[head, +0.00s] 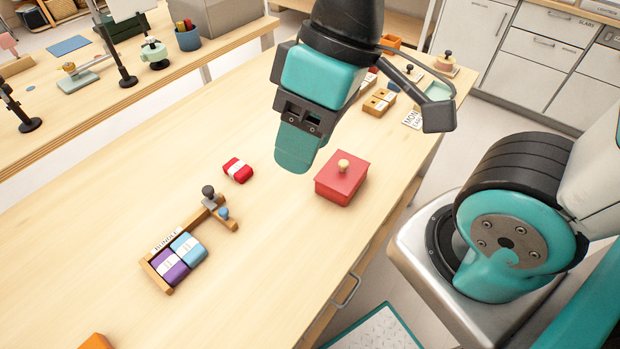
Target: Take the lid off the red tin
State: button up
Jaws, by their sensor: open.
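The red tin (336,192) stands upright on the wooden table near its right edge. It is square, and its red lid (335,174) with a pale cream knob (344,165) sits on top. My gripper (367,135) is in the air above and behind the tin in the head view, with its jaws spread and nothing between them. One finger hangs to the left of the tin's knob in the picture and the other to the right. The gripper appears apart from the lid. The tin's far sides are hidden.
A wooden rack (163,273) holds a purple packet (170,267) and a blue packet (188,247). A red packet (238,170) lies left of the tin. Wooden blocks (379,103) and other small items stand behind my gripper. The table's middle is mostly clear.

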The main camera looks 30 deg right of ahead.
aim_at(341, 173)
jog(key=u, duration=1.1)
jog(key=k, duration=0.9)
jog(key=z, duration=0.95)
jog(key=i, duration=0.5)
jog(key=z, duration=0.05)
